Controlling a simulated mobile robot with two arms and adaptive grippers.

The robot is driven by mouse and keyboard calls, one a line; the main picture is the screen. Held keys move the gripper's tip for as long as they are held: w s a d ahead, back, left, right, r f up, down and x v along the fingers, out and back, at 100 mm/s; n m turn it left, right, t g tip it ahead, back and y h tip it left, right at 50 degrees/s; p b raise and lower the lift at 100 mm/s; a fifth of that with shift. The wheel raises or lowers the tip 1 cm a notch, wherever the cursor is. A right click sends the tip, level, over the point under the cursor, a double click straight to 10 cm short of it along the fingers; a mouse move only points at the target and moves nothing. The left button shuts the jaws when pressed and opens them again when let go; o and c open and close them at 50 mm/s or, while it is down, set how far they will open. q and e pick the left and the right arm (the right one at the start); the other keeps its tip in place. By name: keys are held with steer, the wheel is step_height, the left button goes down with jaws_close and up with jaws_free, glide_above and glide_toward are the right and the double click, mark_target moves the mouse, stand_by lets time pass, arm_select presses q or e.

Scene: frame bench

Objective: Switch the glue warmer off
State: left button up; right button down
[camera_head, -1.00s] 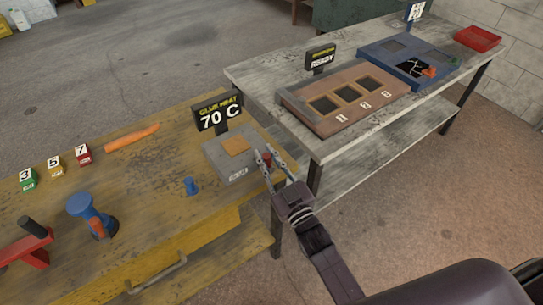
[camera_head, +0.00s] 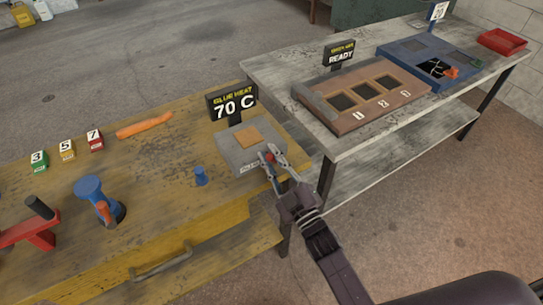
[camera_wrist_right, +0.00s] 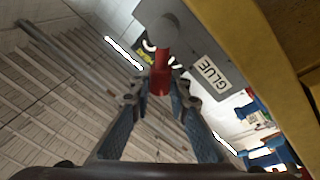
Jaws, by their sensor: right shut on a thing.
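The glue warmer (camera_head: 238,156) is a grey box with a tan pad on top, at the right end of the yellow wooden bench. Its black sign (camera_head: 233,104) reads GLUE HEAT 70 C. A red knob (camera_head: 268,157) sits at its right side; in the right wrist view the knob (camera_wrist_right: 160,78) stands out from the grey box beside the GLUE label. My right gripper (camera_head: 271,156) is shut on the red knob, with its fingertips on either side. The fingers hide part of the knob. My left gripper is not in view.
Farther left are a blue tool (camera_head: 90,188), a red clamp-like piece (camera_head: 35,235) and numbered blocks (camera_head: 67,149). A grey table (camera_head: 300,72) behind holds a brown tray (camera_head: 325,108), a blue tray (camera_head: 398,52) and a red bin.

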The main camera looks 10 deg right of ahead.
steer(key=shift+f, duration=0.1)
steer(key=c, duration=1.8)
jaws_free()
steer(key=shift+s, duration=0.1)
